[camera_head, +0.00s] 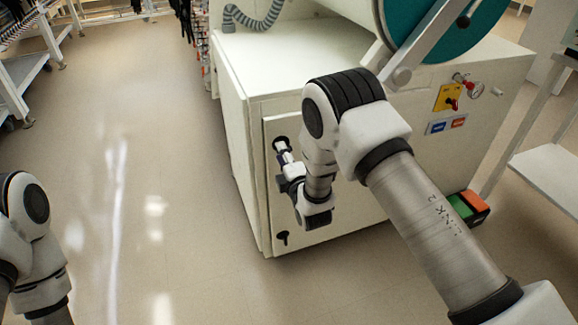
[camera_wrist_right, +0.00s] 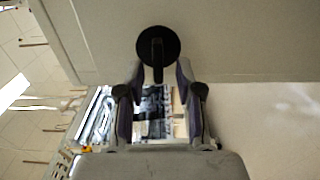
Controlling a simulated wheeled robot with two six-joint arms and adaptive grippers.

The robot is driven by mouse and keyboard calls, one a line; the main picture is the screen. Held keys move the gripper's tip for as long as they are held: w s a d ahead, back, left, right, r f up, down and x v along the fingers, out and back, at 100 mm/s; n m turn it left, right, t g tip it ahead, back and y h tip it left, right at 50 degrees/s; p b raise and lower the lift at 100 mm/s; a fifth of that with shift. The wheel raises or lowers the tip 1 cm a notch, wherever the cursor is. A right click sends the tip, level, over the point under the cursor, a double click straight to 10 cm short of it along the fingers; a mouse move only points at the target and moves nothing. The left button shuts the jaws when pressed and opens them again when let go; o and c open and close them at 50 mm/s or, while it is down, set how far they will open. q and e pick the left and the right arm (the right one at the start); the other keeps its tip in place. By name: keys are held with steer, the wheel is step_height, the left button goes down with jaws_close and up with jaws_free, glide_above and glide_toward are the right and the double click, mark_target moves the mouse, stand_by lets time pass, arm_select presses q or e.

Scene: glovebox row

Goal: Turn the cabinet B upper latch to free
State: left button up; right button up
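The upper latch shows as a black round disc with a bar handle (camera_wrist_right: 158,47) on the pale cabinet door in the right wrist view. In the head view its dark disc (camera_head: 281,143) is near the top left of the door (camera_head: 268,190), partly covered by my gripper. My right gripper (camera_head: 284,153) is at this latch. In the wrist view its two fingers (camera_wrist_right: 160,68) are apart, one on each side of the bar's near end, with gaps visible. I cannot tell any contact. My left arm shows at the left edge; its gripper is out of frame.
A lower black latch (camera_head: 282,238) is on the same door. A yellow plate with a red handle (camera_head: 449,97) and a gauge are on the cabinet's right side. A green and orange box (camera_head: 468,207) is beside the cabinet. The floor (camera_head: 170,180) to the left is clear.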

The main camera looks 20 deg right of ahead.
steer(key=s, duration=1)
steer(key=shift+d, duration=0.15)
steer(key=shift+s, duration=0.1)
steer(key=s+d+f+m+g+h, duration=0.1)
steer(key=s+d+f+m+g, duration=0.25)
steer(key=s+f, duration=0.45)
steer(key=s+d+f+m+g, duration=0.25)
steer(key=s+f+g, duration=0.3)
steer(key=f, duration=0.35)
steer(key=s+f+m+g, duration=0.4)
steer(key=s+f+m, duration=0.15)
steer(key=s, duration=0.55)
steer(key=s+m+g, duration=0.5)
steer(key=s+m, duration=0.2)
steer(key=s, duration=0.2)
step_height(320, 180, up, 18)
steer(key=p, duration=1.8)
steer(key=shift+s+a, duration=0.15)
steer(key=shift+a, duration=0.25)
